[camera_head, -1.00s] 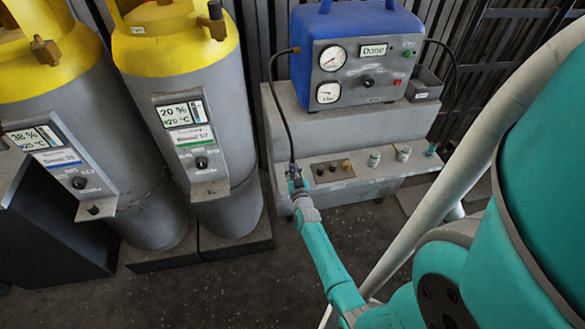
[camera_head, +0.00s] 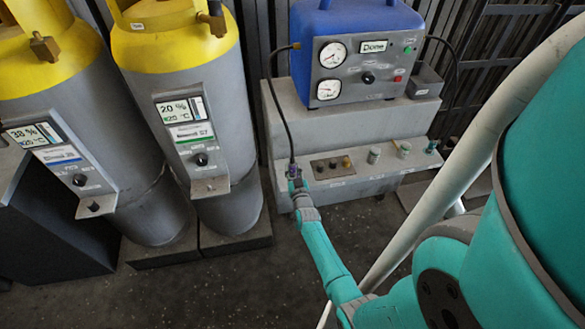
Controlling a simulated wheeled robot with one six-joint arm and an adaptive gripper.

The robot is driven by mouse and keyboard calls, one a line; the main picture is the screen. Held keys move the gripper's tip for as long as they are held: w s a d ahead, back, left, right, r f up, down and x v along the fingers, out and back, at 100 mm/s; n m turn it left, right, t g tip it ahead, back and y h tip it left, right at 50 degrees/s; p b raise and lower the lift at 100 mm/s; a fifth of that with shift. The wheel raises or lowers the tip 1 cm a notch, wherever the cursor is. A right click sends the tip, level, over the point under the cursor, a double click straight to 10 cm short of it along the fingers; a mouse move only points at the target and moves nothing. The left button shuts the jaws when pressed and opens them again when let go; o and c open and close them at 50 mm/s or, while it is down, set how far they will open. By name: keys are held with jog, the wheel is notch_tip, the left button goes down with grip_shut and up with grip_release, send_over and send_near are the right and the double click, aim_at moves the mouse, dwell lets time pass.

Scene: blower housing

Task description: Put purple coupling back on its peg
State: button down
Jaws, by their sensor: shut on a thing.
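The purple coupling (camera_head: 292,170) is at the end of the black hose (camera_head: 277,110) that runs down from the blue machine. My gripper (camera_head: 296,183) is shut on the coupling at the left end of the low grey ledge (camera_head: 365,182). The coupling is small in the view and partly hidden by my gripper. I cannot tell which peg lies under it or whether it touches one.
The blue machine (camera_head: 358,55) with gauges and a "Done" display stands on the grey step behind. A dark plate with several small fittings (camera_head: 333,166) lies right of my gripper. Two yellow-topped cylinders (camera_head: 205,110) (camera_head: 95,130) stand left. Floor in front is clear.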

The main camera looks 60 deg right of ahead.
jog(key=c, duration=0.8)
grip_release()
jog(key=shift+f, duration=0.1)
jog(key=shift+s+a, duration=0.1)
jog(key=v, duration=1.1)
jog(key=shift+s+a, duration=0.25)
jog(key=shift+a, duration=0.05)
